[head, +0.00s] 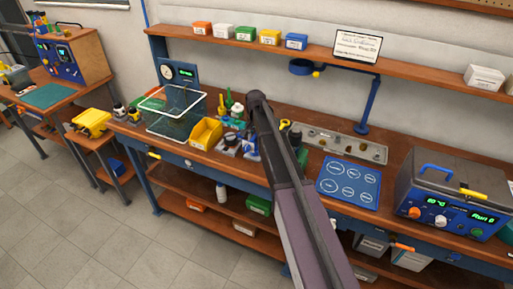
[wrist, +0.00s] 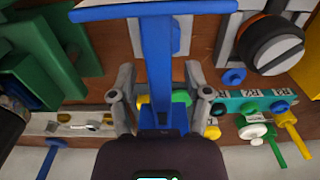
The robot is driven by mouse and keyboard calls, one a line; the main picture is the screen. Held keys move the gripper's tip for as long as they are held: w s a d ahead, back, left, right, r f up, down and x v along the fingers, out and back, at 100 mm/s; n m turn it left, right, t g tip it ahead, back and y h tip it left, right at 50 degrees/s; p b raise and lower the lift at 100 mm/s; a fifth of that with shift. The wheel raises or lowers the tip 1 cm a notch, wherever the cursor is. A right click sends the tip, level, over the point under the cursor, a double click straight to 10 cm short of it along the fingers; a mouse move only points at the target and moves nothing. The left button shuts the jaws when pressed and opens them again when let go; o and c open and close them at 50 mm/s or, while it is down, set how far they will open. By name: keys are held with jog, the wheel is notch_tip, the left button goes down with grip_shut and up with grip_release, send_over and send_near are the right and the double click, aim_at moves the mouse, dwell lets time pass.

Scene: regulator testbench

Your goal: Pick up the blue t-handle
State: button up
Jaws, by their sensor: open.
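The blue t-handle (wrist: 158,50) stands out in the wrist view, with its crossbar along the top edge and its stem running down the middle. My gripper (wrist: 160,82) is open, with one finger on each side of the stem. I cannot tell whether either finger touches it. The lower end of the stem is partly hidden by my gripper body. In the head view my arm covers part of the crowded bench, and my gripper and the t-handle cannot be made out clearly there.
Green blocks (wrist: 30,75) lie left of my gripper in the wrist view. A dark round knob with an orange mark (wrist: 270,45) and a teal strip with small valves (wrist: 255,103) lie right. In the head view, a yellow bin (head: 206,133) and blue mat (head: 349,183) flank the cluster.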

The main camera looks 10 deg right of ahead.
jog(key=shift+f+b, duration=0.3)
jog(key=shift+f, duration=0.2)
grip_shut()
dwell(0.3)
